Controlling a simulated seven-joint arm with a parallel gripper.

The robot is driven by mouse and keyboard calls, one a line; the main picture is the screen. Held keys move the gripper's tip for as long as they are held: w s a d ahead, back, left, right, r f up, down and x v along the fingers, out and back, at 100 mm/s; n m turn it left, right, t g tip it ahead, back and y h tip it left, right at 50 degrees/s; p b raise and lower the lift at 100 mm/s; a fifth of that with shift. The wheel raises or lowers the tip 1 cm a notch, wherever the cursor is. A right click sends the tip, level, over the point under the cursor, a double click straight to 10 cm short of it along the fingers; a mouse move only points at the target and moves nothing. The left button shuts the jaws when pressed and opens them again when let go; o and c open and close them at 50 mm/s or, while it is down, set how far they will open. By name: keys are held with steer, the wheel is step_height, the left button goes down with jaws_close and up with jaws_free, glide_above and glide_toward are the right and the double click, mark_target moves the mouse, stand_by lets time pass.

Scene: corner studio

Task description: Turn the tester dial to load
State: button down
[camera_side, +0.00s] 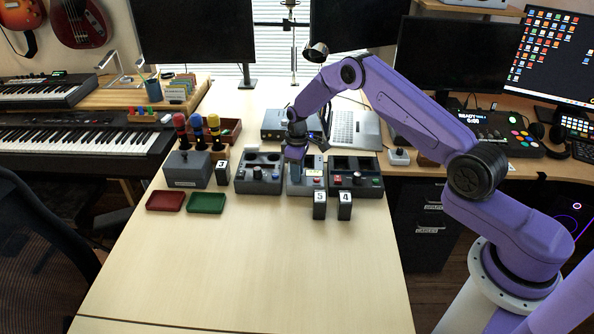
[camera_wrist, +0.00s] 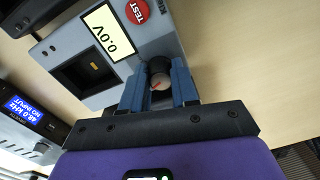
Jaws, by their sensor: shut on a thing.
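The tester (camera_wrist: 88,52) is a grey-blue box with a display (camera_wrist: 107,34) that reads 0.0V, a red TEST button (camera_wrist: 137,11) and a dark square recess. In the side view the tester (camera_side: 308,188) stands in the middle of a row of devices, partly hidden under my gripper. The tester dial (camera_wrist: 160,80) is a dark round knob with a grey face and a red pointer mark. My gripper (camera_wrist: 160,90) is shut on the dial, one blue finger on each side of it. In the side view my gripper (camera_side: 295,158) comes down onto the tester from above. The dial's position labels are not readable.
Dark control boxes stand left (camera_side: 259,180) and right (camera_side: 356,183) of the tester. Black blocks marked 5 (camera_side: 320,207) and 4 (camera_side: 345,207) stand in front. Red (camera_side: 166,201) and green (camera_side: 206,203) trays lie at left. The front table (camera_side: 240,270) is clear. A laptop (camera_side: 355,130) sits behind.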

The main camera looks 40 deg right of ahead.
steer(key=m, duration=0.3)
steer(key=shift+m, duration=0.3)
steer(key=m, duration=0.3)
steer(key=shift+m, duration=0.3)
steer(key=m, duration=0.6)
steer(key=shift+a, duration=0.1)
steer(key=c, duration=0.8)
jaws_free()
steer(key=shift+c, duration=0.2)
step_height(320, 180, up, 18)
steer(key=shift+s+f, duration=0.15)
steer(key=shift+f, duration=0.1)
